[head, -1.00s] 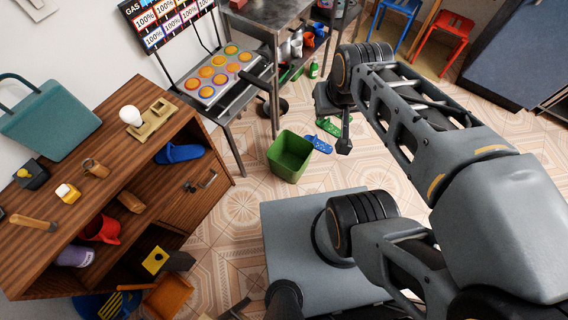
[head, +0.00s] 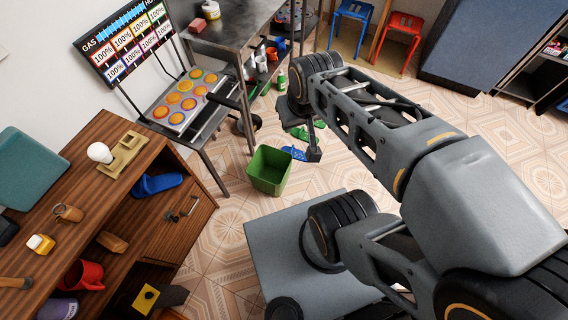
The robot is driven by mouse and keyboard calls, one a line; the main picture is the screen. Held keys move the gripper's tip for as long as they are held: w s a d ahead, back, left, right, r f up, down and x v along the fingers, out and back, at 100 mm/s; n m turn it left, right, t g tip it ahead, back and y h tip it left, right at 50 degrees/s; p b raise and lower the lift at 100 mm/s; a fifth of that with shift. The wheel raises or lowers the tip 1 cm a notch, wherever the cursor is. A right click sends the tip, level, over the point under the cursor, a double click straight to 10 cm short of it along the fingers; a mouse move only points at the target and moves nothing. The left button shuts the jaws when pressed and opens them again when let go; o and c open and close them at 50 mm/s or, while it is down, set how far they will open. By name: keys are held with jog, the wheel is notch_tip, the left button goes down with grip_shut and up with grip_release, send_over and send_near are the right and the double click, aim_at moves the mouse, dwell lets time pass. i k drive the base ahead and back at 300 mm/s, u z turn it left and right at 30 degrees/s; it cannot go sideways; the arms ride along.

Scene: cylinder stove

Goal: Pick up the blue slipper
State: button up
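A blue slipper (head: 157,184) lies in the upper open compartment of the brown wooden cabinet (head: 190,215) at the left. Another blue slipper (head: 293,153) lies on the tiled floor just right of the green bin, partly hidden by my gripper. A green slipper (head: 300,133) lies beyond it, also partly covered by my arm. My gripper (head: 313,154) hangs at the end of the arm and overlaps the floor slippers in the picture. It looks small and dark, and I cannot see whether its fingers are apart. Nothing is visibly held.
The green bin (head: 269,170) stands on the floor between the cabinet and my base. A stove with round coloured plates (head: 181,100) and a metal table (head: 235,30) stand behind. Blue (head: 350,22) and red (head: 401,38) chairs are at the back. Floor at the right is clear.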

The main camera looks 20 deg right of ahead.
aim_at(292, 149)
jog(key=z, duration=1.9)
jog(key=i, duration=2.4)
jog(key=u, duration=3.45)
jog(key=i, duration=0.5)
jog(key=z, duration=0.05)
